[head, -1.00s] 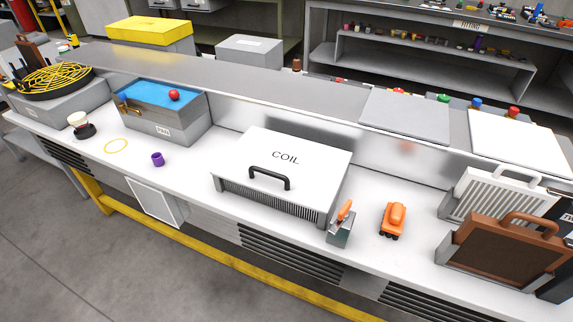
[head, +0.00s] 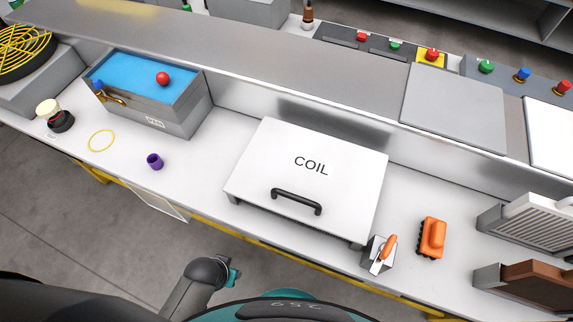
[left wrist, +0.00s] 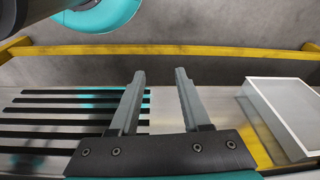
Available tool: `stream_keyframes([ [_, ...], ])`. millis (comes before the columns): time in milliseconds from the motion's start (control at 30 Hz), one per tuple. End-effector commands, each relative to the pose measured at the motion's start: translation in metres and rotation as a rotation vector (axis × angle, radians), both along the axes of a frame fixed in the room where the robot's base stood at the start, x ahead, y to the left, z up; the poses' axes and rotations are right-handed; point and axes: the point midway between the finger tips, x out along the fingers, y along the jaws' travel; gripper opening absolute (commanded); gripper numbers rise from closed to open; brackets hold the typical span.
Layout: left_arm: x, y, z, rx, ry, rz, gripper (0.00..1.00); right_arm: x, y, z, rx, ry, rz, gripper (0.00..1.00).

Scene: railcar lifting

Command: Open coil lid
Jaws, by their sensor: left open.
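The coil box is shut under its white lid (head: 308,165), marked COIL, in the middle of the bench in the head view. A black handle (head: 297,202) stands on the lid near its front edge. My left gripper (left wrist: 158,80) shows in the left wrist view with its two fingers apart and nothing between them. It is over the bench's front side, by dark vent slots (left wrist: 60,120), away from the lid. In the head view the gripper's fingers do not show. My right gripper is not in view.
A raised ledge (head: 290,75) runs behind.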

Motion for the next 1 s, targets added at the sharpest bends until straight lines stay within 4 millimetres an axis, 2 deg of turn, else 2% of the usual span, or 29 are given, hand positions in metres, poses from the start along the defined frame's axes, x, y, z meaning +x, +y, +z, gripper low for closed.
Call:
stream_keyframes([
  [33,0.011,-0.001,0.027,-0.002,-0.018,0.000,0.47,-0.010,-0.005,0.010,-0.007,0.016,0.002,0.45],
  [100,0.023,-0.003,0.057,-0.005,-0.032,-0.001,0.47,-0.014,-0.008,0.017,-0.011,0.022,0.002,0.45],
  [167,0.033,-0.005,0.083,-0.009,-0.046,-0.006,0.47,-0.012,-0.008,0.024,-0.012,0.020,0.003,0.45],
  [367,0.065,-0.018,0.182,-0.034,-0.115,-0.070,0.47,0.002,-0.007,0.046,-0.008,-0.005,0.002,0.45],
  [467,0.084,-0.033,0.241,-0.062,-0.175,-0.168,0.47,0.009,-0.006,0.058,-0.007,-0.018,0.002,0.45],
  [533,0.100,-0.054,0.290,-0.092,-0.242,-0.312,0.47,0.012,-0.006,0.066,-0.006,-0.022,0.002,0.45],
  [600,0.113,-0.080,0.330,-0.118,-0.308,-0.518,0.47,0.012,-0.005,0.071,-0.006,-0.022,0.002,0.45],
  [700,0.118,-0.106,0.359,-0.134,-0.362,-0.775,0.47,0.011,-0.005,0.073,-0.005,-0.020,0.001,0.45],
  [800,0.118,-0.123,0.375,-0.133,-0.393,-1.007,0.47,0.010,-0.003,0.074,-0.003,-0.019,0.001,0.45],
  [900,0.116,-0.129,0.383,-0.123,-0.398,-1.211,0.47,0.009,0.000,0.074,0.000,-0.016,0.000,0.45],
  [1000,0.114,-0.126,0.387,-0.109,-0.384,-1.388,0.47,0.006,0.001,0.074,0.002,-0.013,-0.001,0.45],
])
